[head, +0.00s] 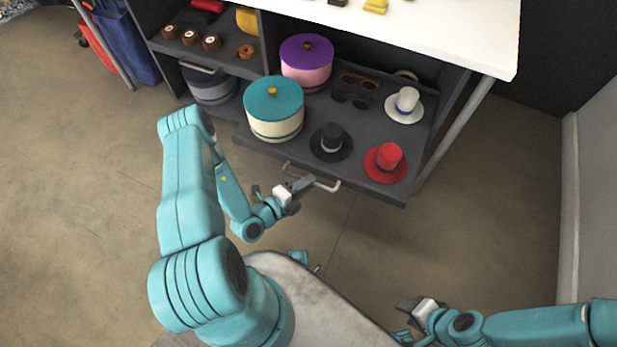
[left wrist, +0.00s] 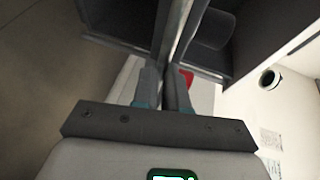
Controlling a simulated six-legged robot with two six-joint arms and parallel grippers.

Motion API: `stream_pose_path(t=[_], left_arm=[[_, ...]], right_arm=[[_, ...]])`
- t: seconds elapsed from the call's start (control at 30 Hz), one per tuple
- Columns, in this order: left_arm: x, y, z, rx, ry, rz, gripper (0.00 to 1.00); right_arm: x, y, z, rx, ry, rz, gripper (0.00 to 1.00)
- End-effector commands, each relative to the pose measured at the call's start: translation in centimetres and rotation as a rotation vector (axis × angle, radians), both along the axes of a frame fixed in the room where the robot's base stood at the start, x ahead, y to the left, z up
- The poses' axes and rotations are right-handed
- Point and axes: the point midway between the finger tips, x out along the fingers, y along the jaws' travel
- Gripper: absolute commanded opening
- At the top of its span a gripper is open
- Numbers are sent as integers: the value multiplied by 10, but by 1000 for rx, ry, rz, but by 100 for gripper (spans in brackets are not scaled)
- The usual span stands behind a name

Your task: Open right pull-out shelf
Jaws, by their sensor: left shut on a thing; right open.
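The right pull-out shelf (head: 364,142) is a dark board under the white top, standing out beyond the cabinet front. A pale bar handle (head: 328,187) runs along its front edge. My left gripper (head: 300,186) is shut on this handle; its fingers also show in the left wrist view (left wrist: 163,88), close to the shelf edge. On the shelf stand a teal-lidded hat box (head: 274,112), a purple-lidded box (head: 306,65), and black (head: 332,142), red (head: 388,160) and white (head: 406,103) small hats. My right gripper (head: 418,305) is open and empty, low over the floor.
A left shelf (head: 225,62) holds several brown items; a grey round box (head: 208,85) stands below. A metal table leg (head: 455,128) rises at the right, with a wall (head: 590,200) beyond. The floor (head: 440,240) before the shelf is clear.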

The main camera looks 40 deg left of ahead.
Motion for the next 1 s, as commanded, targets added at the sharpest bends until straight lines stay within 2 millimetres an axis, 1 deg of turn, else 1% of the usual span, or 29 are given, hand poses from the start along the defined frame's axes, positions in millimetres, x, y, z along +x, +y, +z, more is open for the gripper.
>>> stream_pose_path(t=[0.27,0.3,0.37,0.4,0.83,0.93,1.0], left_arm=[[0,1,0,3,-1,5,0],[0,1,0,3,-1,5,16],[0,1,0,3,-1,5,35],[0,1,0,3,-1,5,38],[-2,0,0,1,0,4,38],[-12,2,3,-1,3,6,38],[-25,5,6,-1,3,10,38]], right_arm=[[0,0,0,0,0,0,43],[0,0,0,0,0,0,43],[0,0,0,0,0,0,43],[0,0,0,0,0,0,43],[0,0,1,0,0,0,43],[0,0,3,0,0,0,43],[0,0,6,0,0,0,43]])
